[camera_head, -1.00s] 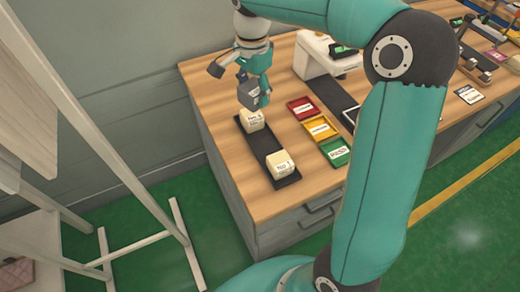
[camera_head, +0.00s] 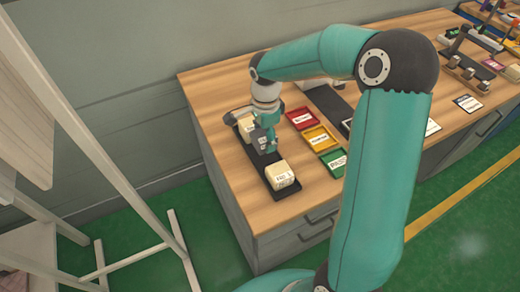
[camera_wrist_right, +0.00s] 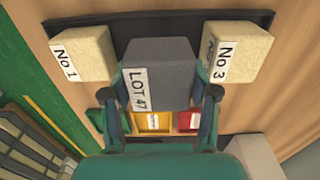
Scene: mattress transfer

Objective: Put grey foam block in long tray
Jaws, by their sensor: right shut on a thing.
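The grey foam block (camera_wrist_right: 158,72), labelled LOT 47, is between the two fingers of my right gripper (camera_head: 258,143). The gripper (camera_wrist_right: 163,100) is shut on it. The block also shows partly behind the fingers in the head view (camera_head: 264,143). The long dark tray (camera_head: 262,169) lies on the bench, and its edge shows in the wrist view (camera_wrist_right: 160,20). The grey block is over the tray's middle, between two cream blocks: No 1 (camera_wrist_right: 84,53) and No 3 (camera_wrist_right: 238,52). I cannot tell whether it touches the tray floor. My left gripper is not in view.
Red (camera_head: 301,118), yellow (camera_head: 319,138) and green (camera_head: 335,161) trays lie right of the long tray. Cream block No 1 (camera_head: 282,176) stands at the tray's near end. A wooden frame (camera_head: 100,130) stands at the left, off the bench.

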